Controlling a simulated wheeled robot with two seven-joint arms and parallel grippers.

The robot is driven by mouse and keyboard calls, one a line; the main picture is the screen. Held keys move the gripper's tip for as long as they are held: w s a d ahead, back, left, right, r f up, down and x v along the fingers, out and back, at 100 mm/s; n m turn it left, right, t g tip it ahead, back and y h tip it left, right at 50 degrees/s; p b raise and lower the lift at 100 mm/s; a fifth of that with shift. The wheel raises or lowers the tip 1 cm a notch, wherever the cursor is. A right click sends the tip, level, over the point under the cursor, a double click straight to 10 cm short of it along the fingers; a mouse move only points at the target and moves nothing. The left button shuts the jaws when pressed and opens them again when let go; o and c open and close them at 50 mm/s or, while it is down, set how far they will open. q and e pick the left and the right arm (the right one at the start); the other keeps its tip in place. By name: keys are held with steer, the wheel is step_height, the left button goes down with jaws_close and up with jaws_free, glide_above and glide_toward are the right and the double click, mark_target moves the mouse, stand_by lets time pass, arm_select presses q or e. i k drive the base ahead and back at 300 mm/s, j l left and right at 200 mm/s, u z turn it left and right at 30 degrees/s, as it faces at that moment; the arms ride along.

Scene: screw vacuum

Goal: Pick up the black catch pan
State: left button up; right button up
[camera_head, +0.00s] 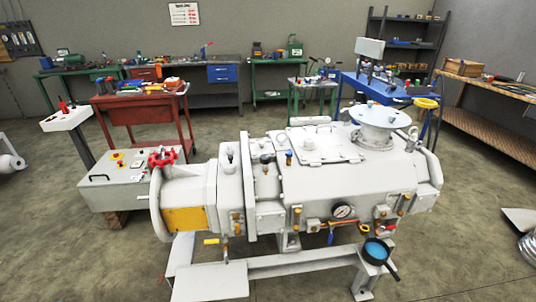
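The black catch pan (377,250) is a small round pan with a dark rim and blue inside. It sits at the lower right, on or just above the right end of the white support frame (300,262) under the vacuum machine. Its dark handle (391,271) points down and to the right. The large white screw vacuum machine (315,190) fills the middle of the view, with a gauge (342,211) and valves on its near side above the pan. Neither of my grippers is in view.
A grey control box (130,182) stands left of the machine, and a red cart (140,112) is behind it. Workbenches, a blue cart (380,88) and shelves line the back and right.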

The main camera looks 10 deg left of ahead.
mark_target(374, 250)
steer(key=i+l, duration=0.1)
steer(key=l, duration=0.3)
steer(key=i+l, duration=0.1)
steer(key=l, duration=0.3)
steer(key=i+l, duration=0.15)
steer(key=l, duration=0.2)
steer(key=i+l, duration=0.1)
steer(key=l, duration=0.3)
